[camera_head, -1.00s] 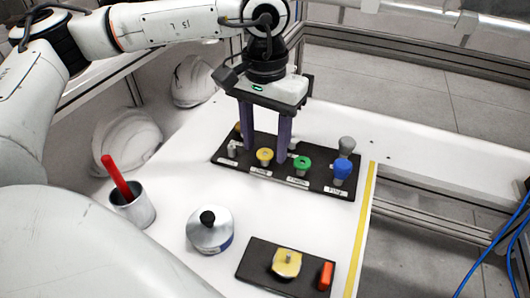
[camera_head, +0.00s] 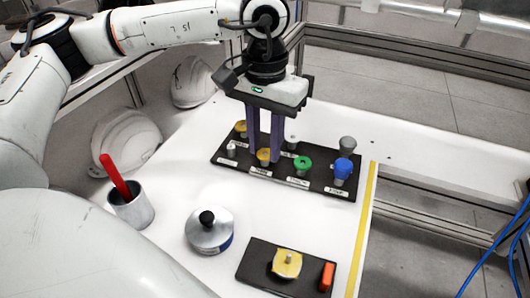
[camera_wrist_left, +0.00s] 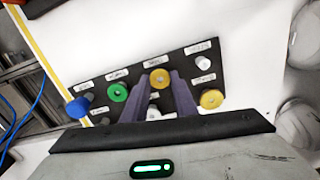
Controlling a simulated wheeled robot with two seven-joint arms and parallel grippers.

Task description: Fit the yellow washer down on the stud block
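The yellow washer (camera_head: 264,155) is in the front row of a black labelled board. It also shows in the wrist view (camera_wrist_left: 159,78). My left gripper (camera_head: 265,160) points down over the board, its two purple fingers closed against the washer's two sides. In the wrist view the fingertips (camera_wrist_left: 159,80) touch it on either side. The stud block (camera_head: 287,264) is yellow with a grey upright stud, and it sits on a separate black plate (camera_head: 254,277) at the front. My right gripper is not in view.
A second yellow ring (camera_head: 240,128), a green ring (camera_head: 302,163), a blue piece (camera_head: 343,168) and grey parts stand on the board. An orange block (camera_head: 327,276) is beside the stud block. A silver weight (camera_head: 209,232) and a cup with a red stick (camera_head: 133,208) stand left.

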